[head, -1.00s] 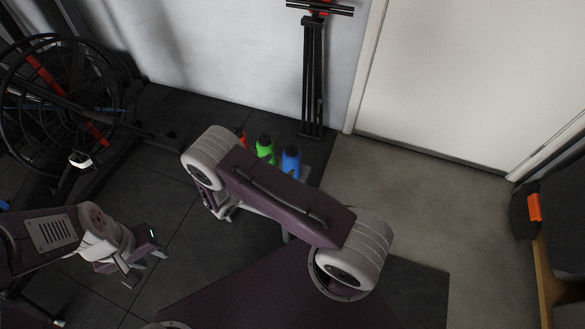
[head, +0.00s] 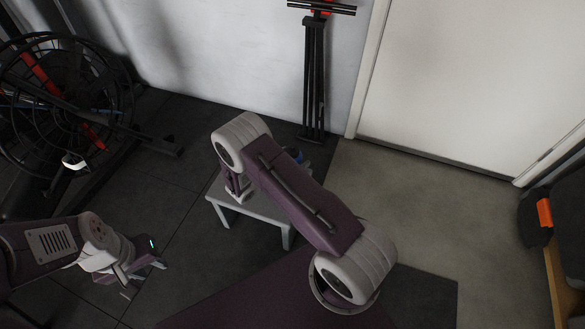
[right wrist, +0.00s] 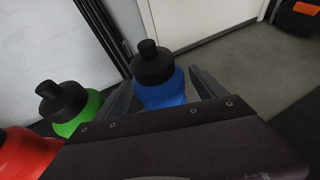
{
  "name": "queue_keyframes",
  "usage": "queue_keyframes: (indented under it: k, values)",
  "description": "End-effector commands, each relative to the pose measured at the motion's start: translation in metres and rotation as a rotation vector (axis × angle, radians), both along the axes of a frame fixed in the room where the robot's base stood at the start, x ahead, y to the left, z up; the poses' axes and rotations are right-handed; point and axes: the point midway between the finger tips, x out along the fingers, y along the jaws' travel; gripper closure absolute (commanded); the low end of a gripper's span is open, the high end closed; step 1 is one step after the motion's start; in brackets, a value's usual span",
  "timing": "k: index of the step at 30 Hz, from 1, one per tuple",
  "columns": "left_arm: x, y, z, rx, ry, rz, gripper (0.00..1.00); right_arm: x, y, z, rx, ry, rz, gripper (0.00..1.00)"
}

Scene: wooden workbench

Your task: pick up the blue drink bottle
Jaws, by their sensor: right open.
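The blue drink bottle (right wrist: 160,92) with a black cap stands upright in the right wrist view. My right gripper (right wrist: 162,80) is open, with one finger on each side of the bottle in that view; I cannot tell whether they touch it. In the head view only a bit of the blue bottle (head: 299,155) shows past my right arm, which hides the right gripper's fingers. My left gripper (head: 146,275) is at the lower left, apart from the bottles, with its fingers spread and nothing seen between them.
A green bottle (right wrist: 88,112) and a red bottle (right wrist: 25,152) stand left of the blue one in the right wrist view. A small grey table (head: 255,208) is under my right arm. A black folded stand (head: 314,80) leans by the wall. Open floor lies to the right.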

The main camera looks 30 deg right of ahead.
Motion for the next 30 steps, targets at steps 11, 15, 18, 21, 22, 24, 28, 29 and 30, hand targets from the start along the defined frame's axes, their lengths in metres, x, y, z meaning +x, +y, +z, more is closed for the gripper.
queue_keyframes:
  k: [11, 15, 18, 21, 22, 24, 28, 29, 30]
  values:
    - [0.000, 0.000, 0.001, 0.000, 0.000, 0.000, 0.64, 0.000, 0.000, 0.001, -0.001, 0.000, 0.000, 1.00]
    - [0.000, 0.000, 0.001, 0.000, 0.000, 0.000, 0.64, 0.000, 0.000, 0.001, -0.001, 0.000, 0.000, 1.00]
    - [0.000, 0.000, 0.003, 0.000, 0.000, 0.000, 0.64, 0.000, 0.000, 0.004, 0.000, -0.002, 0.001, 1.00]
    - [0.000, 0.000, 0.011, 0.000, 0.000, 0.000, 0.64, 0.000, 0.001, 0.015, 0.000, -0.002, 0.000, 1.00]
    - [0.000, 0.000, 0.014, 0.000, 0.000, 0.000, 0.64, 0.000, 0.001, 0.020, 0.000, -0.002, 0.000, 1.00]
    - [0.000, 0.000, 0.023, 0.000, 0.000, 0.000, 0.64, 0.000, 0.000, 0.032, 0.000, -0.002, 0.001, 1.00]
    - [0.000, 0.000, 0.037, 0.000, 0.000, 0.000, 0.64, -0.009, 0.000, 0.053, -0.002, 0.003, 0.001, 1.00]
    - [0.000, 0.000, 0.040, 0.000, 0.000, 0.000, 0.64, -0.015, -0.001, 0.056, -0.003, 0.004, 0.001, 1.00]
    - [0.000, 0.000, 0.046, 0.000, 0.000, 0.000, 0.64, -0.024, -0.002, 0.063, -0.003, 0.004, 0.002, 1.00]
